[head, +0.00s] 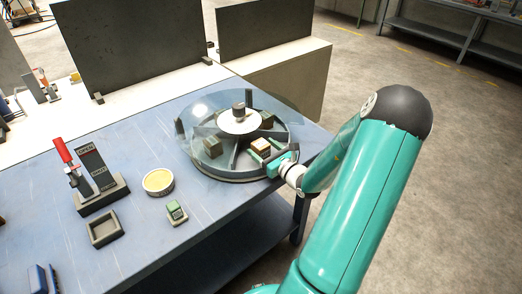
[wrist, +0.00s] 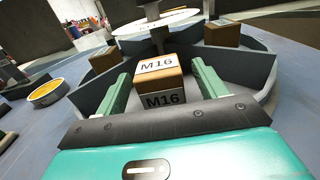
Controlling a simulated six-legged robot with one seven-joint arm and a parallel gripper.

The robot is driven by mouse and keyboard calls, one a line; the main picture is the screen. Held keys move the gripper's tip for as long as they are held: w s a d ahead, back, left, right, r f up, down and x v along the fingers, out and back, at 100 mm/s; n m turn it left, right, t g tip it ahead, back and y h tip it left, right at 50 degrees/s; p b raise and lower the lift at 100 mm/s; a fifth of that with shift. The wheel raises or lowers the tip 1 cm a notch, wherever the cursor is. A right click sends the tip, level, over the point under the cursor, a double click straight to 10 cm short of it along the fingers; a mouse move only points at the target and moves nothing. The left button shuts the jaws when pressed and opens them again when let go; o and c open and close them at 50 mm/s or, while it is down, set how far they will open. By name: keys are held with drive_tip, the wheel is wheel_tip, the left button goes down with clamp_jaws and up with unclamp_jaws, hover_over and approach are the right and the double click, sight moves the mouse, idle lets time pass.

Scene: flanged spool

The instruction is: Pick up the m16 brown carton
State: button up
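The M16 brown carton (wrist: 160,68) sits in a compartment of the round divided spool (head: 228,178). Its top and near face carry white M16 labels. In the head view the carton (head: 261,146) is at the spool's right front. My gripper (wrist: 161,72) is open, with one green finger on each side of the carton and visible gaps between. In the head view my gripper (head: 277,158) reaches in at the spool's right edge. The fingertips' exact depth beside the carton is hard to tell.
Other brown cartons (wrist: 105,58) (wrist: 222,33) sit in neighbouring compartments, between grey divider walls. A clear cover (head: 200,112) spans part of the spool. A yellow-topped round tin (head: 158,181), a small green-topped block (head: 176,212), a square tray (head: 104,229) and a red-handled lever (head: 66,152) stand left.

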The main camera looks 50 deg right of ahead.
drive_tip(key=c, duration=1.2)
drive_tip(key=shift+r, duration=0.1)
